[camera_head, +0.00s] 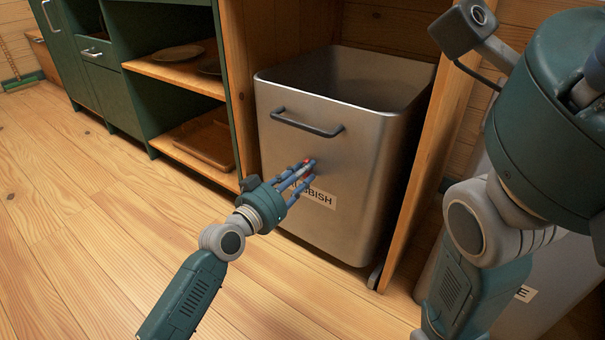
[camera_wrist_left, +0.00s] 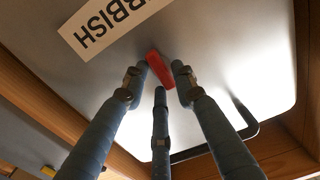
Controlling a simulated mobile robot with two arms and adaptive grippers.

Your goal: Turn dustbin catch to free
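The dustbin (camera_head: 345,190) is a grey metal, open-topped bin standing upright in a wooden bay, with a RUBBISH label on its front. A small red catch (camera_head: 306,162) sits on that front, above the label and below the dark handle. My left gripper (camera_head: 305,168) reaches the front from the lower left. In the left wrist view its three blue fingers (camera_wrist_left: 161,82) converge closely on the red catch (camera_wrist_left: 160,68), which lies slanted between their tips. The fingers hide part of the catch.
The dark bar handle (camera_head: 307,124) crosses the bin's upper front. Wooden posts flank the bin. Green cabinets and an open shelf (camera_head: 180,70) with plates stand left. A second grey bin (camera_head: 545,285) is partly behind my right arm. Wooden floor is clear at left.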

